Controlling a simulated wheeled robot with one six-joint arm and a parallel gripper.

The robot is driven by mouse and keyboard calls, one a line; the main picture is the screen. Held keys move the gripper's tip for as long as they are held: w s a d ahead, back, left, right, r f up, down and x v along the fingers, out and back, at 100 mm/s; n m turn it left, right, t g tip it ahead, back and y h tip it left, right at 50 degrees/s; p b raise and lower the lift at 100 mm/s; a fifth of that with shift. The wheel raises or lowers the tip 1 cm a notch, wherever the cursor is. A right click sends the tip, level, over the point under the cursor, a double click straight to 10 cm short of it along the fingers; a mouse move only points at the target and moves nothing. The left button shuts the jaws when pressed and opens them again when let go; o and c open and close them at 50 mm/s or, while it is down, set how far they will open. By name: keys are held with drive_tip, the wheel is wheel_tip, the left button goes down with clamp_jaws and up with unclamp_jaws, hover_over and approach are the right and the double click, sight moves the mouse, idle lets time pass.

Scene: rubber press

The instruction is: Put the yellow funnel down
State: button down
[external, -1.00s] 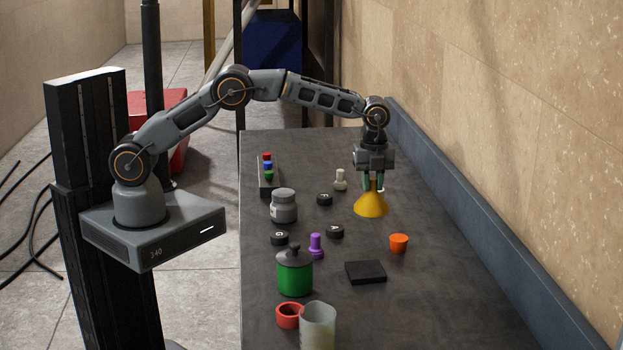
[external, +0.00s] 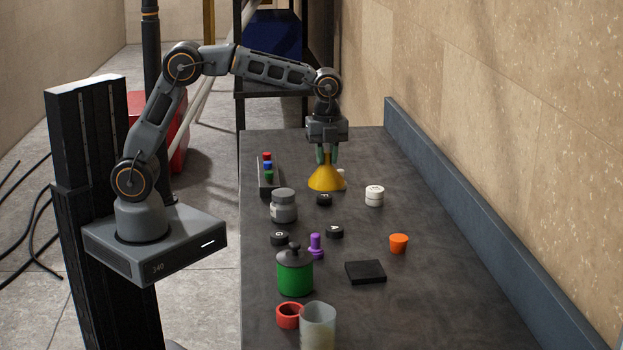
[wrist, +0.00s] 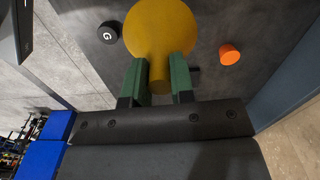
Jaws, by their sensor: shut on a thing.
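The yellow funnel (external: 326,181) is upright, wide end down, at the far part of the dark table in the external view. My gripper (external: 328,157) points down and is shut on its narrow spout. In the wrist view the funnel (wrist: 160,35) shows between the two green fingers of my gripper (wrist: 160,75). I cannot tell how much gap there is between the funnel's rim and the table. The funnel partly hides a pale peg (external: 341,173) behind it.
Near the funnel are a black disc (external: 324,199), a grey jar (external: 284,206), a white container (external: 374,196) and a rack with coloured pegs (external: 268,181). An orange cup (external: 398,243) stands nearer. The table's (external: 440,290) right side is mostly clear, bounded by a raised edge (external: 460,200).

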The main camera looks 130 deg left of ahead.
drive_tip(key=n, duration=0.5)
drive_tip(key=shift+s+d+f, duration=0.2)
drive_tip(key=shift+d, duration=0.1)
drive_tip(key=w+d+r+n, duration=0.1)
drive_tip(key=w+d+r, duration=0.1)
drive_tip(key=d, duration=1.3)
drive_tip(key=w+d+r+n, duration=0.2)
drive_tip(key=w+d, duration=0.2)
drive_tip(key=d, duration=1.1)
drive_tip(key=shift+w+d, duration=0.3)
drive_tip(key=shift+d, duration=0.1)
drive_tip(key=shift+r, duration=0.1)
